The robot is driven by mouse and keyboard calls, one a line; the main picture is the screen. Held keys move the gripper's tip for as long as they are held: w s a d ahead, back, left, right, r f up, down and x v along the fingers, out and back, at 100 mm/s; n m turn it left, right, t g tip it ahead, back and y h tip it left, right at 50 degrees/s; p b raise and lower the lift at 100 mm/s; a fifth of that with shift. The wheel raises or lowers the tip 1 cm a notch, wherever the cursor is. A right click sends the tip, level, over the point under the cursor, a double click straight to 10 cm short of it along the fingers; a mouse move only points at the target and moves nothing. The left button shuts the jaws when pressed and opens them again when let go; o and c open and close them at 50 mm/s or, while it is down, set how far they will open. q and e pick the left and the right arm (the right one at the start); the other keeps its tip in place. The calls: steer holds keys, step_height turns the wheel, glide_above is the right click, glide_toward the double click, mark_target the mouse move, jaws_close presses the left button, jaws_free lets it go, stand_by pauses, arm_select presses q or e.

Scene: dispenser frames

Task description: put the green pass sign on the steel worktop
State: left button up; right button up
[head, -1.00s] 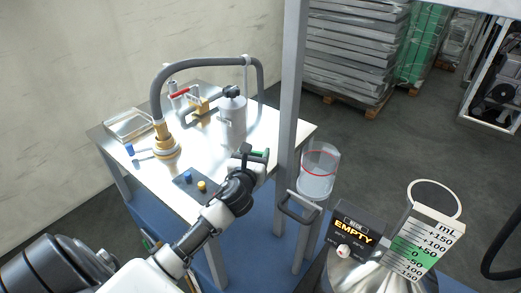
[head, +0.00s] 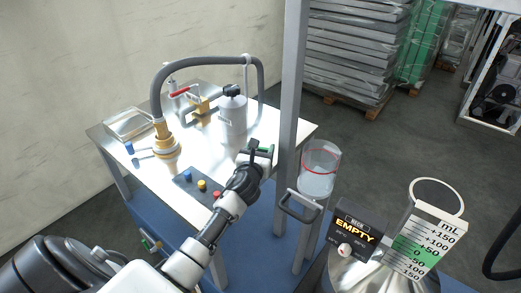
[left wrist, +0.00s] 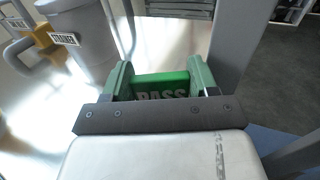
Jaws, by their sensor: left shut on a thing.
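The green PASS sign (left wrist: 162,86) is between the two fingers of my left gripper (left wrist: 162,80) in the left wrist view, its lettering partly hidden by the gripper body. In the head view only a small green strip of the sign (head: 265,150) shows at the left gripper (head: 258,152). The gripper is shut on it, in front of the right part of the steel worktop (head: 218,165). Whether the sign touches the worktop cannot be told. My right gripper is not in view.
A grey post (head: 291,90) stands just right of the gripper. A grey canister (head: 232,118), a hose (head: 205,63) and a button panel (head: 192,187) are on the worktop. A clear cylinder (head: 318,170) and an EMPTY display (head: 355,232) are to the right. Bare steel lies between panel and canister.

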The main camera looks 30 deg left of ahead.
arm_select(q)
steer(key=o, duration=0.6)
steer(key=shift+f, duration=0.1)
steer(key=shift+o, duration=0.2)
steer(key=v, duration=1.2)
